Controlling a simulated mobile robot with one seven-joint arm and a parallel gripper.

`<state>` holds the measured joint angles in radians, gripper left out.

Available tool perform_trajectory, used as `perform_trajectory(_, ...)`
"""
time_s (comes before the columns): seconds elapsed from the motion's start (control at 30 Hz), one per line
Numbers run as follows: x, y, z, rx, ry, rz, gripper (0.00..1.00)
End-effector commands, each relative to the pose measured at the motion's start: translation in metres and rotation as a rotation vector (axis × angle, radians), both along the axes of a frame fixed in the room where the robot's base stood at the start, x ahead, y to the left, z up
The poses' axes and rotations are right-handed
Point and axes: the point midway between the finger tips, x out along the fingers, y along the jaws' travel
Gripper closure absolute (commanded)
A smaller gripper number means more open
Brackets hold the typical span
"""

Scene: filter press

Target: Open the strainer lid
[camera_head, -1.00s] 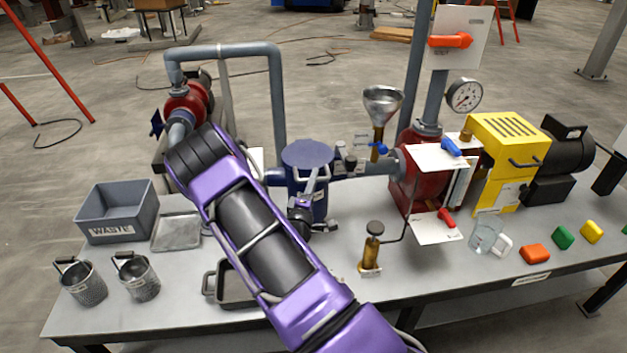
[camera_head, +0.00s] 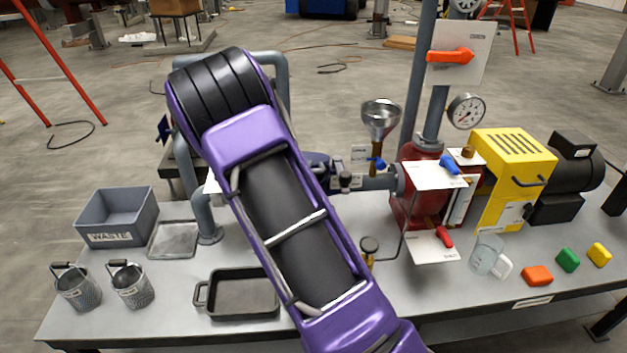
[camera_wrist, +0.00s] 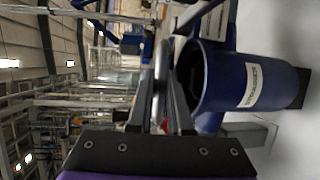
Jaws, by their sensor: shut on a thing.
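The strainer is a blue upright pot with a white label. In the wrist view its body (camera_wrist: 222,88) lies sideways at the right, with a dark round mouth facing my gripper. In the head view my purple arm hides nearly all of it. My gripper (camera_wrist: 163,88) is beside the mouth in the wrist view, its fingers shut on a light grey bar that looks like the lid handle (camera_wrist: 160,68). The lid seems edge-on near the fingers; its exact tilt cannot be told. In the head view my gripper is hidden behind the arm.
A waste bin (camera_head: 117,238), a flat tray (camera_head: 172,240), two mesh baskets (camera_head: 77,290) (camera_head: 131,288) and a black pan (camera_head: 243,306) stand left. A funnel (camera_head: 380,115), red pump (camera_head: 420,205), yellow guard (camera_head: 512,165) and glass jug (camera_head: 486,256) stand right.

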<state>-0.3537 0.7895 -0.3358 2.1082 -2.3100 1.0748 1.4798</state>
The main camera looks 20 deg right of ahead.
Motion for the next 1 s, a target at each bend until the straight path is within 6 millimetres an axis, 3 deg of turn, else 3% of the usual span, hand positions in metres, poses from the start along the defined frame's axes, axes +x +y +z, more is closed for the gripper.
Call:
perform_trajectory(0.3,0.022,-0.002,0.047,0.07,0.204,-0.002,1.0)
perform_trajectory(0.47,0.038,-0.007,0.066,0.063,0.201,-0.002,1.0)
perform_trajectory(0.8,0.088,-0.022,0.111,0.061,0.202,-0.003,1.0)
perform_trajectory(1.0,0.113,-0.029,0.125,0.058,0.207,-0.002,1.0)
